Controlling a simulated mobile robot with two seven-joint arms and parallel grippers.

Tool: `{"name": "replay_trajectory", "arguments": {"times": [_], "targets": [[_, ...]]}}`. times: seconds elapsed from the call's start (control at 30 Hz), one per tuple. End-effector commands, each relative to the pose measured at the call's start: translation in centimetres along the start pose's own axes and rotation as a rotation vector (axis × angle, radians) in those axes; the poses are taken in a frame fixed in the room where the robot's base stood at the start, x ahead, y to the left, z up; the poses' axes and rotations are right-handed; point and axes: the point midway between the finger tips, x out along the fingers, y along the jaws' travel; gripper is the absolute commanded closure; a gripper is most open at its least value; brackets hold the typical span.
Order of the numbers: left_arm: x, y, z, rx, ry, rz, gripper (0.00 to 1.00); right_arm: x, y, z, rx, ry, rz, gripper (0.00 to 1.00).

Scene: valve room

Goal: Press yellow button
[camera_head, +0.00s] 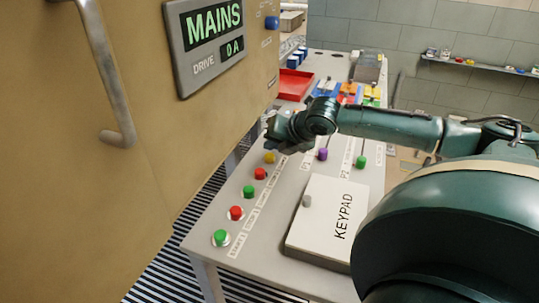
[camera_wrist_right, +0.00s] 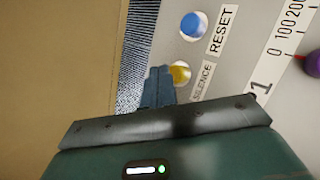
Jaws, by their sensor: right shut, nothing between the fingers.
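The yellow button (camera_head: 269,157) is on the grey panel, at the far end of a row of red and green buttons. In the right wrist view the yellow button (camera_wrist_right: 182,73) sits beside the SILENCE label. My right gripper (camera_head: 275,138) is above and just beyond it in the head view. In the wrist view my right gripper (camera_wrist_right: 160,72) is shut and empty, its fingertips overlapping the button's left edge. I cannot tell whether they touch it. My left gripper is not in view.
A blue button (camera_wrist_right: 192,25) by the RESET label is just past the yellow one. A red button (camera_head: 260,174) is on the near side. A tan cabinet (camera_head: 110,200) stands close on the left. A KEYPAD box (camera_head: 325,215) sits on the panel's near right.

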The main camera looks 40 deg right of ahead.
Motion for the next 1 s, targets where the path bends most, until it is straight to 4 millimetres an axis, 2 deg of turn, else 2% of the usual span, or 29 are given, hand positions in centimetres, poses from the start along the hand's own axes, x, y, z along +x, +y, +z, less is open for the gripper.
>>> {"name": "replay_trajectory", "arguments": {"times": [1.0], "targets": [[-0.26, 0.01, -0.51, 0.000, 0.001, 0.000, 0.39, 0.78, -0.56, -0.54, 0.000, 0.000, 0.000, 1.00]]}}
